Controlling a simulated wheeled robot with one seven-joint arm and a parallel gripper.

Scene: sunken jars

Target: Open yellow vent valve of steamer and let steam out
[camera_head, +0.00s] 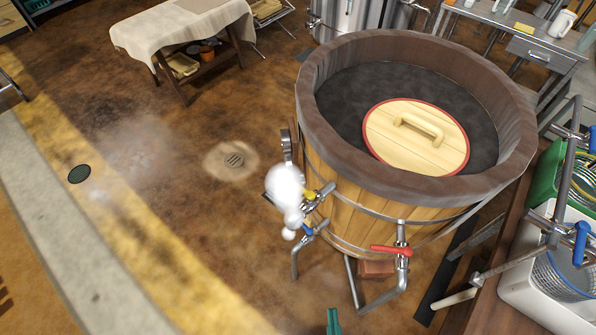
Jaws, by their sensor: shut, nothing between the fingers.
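The steamer is a large round wooden tub (345,215) with metal hoops and a thick brown rim. A round pale wooden lid (385,140) with a red edge lies inside it. The yellow vent valve handle (311,196) is on the tub's lower left side, partly behind white steam. White steam puffs (284,184) hang at the valve's outlet, and a faint haze spreads left over the floor. My gripper (333,318) shows only as teal fingertips at the bottom edge, shut and empty, below and apart from the valve. The rest of it is out of frame.
A blue-handled valve (308,230) sits just below the yellow one, and a red-handled tap (390,250) is to the right. Pipes with blue handles (581,240) and a white bin (530,290) crowd the right.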

